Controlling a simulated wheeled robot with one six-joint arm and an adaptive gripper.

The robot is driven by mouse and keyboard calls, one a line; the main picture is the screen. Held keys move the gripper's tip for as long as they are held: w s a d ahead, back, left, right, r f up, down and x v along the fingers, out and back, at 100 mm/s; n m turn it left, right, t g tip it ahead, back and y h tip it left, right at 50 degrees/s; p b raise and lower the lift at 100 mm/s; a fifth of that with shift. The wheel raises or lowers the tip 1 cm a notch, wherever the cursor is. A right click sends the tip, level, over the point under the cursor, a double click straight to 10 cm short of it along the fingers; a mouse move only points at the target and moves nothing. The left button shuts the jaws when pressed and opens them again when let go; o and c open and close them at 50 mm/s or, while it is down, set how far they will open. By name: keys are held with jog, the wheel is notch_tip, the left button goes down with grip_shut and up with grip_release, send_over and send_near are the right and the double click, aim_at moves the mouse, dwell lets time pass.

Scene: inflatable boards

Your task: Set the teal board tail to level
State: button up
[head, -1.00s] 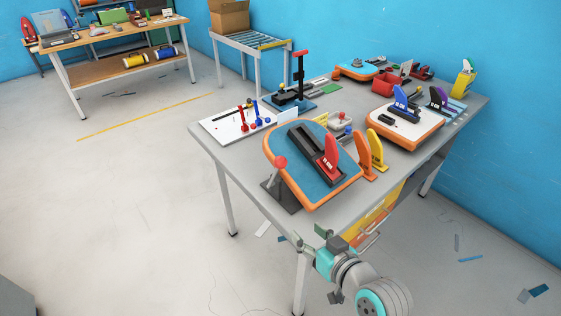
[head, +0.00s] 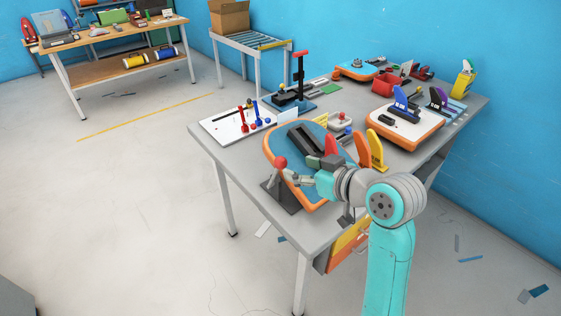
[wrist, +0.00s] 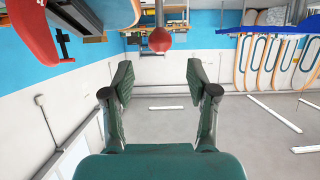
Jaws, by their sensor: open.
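The teal board (head: 274,144) with an orange rim lies on the grey table, partly hidden behind my arm. A black rail and a red fin (head: 331,146) are on it. A lever with a red ball knob (head: 280,162) stands on a dark bracket (head: 283,197) at the board's near left end, its stick leaning. My gripper (head: 298,169) is open and empty, just right of the knob. In the wrist view the knob (wrist: 160,40) shows beyond and between the spread fingertips (wrist: 158,84), apart from them.
Orange and yellow fins (head: 376,150) stand right of the board. A white panel with small levers (head: 222,126) lies behind left, and a white board with a blue fin (head: 417,131) sits at right. Open floor lies left of the table.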

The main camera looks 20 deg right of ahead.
aim_at(284, 163)
jog(key=x, duration=0.8)
jog(key=shift+w+a+f, duration=0.1)
jog(key=shift+w, duration=0.2)
grip_shut()
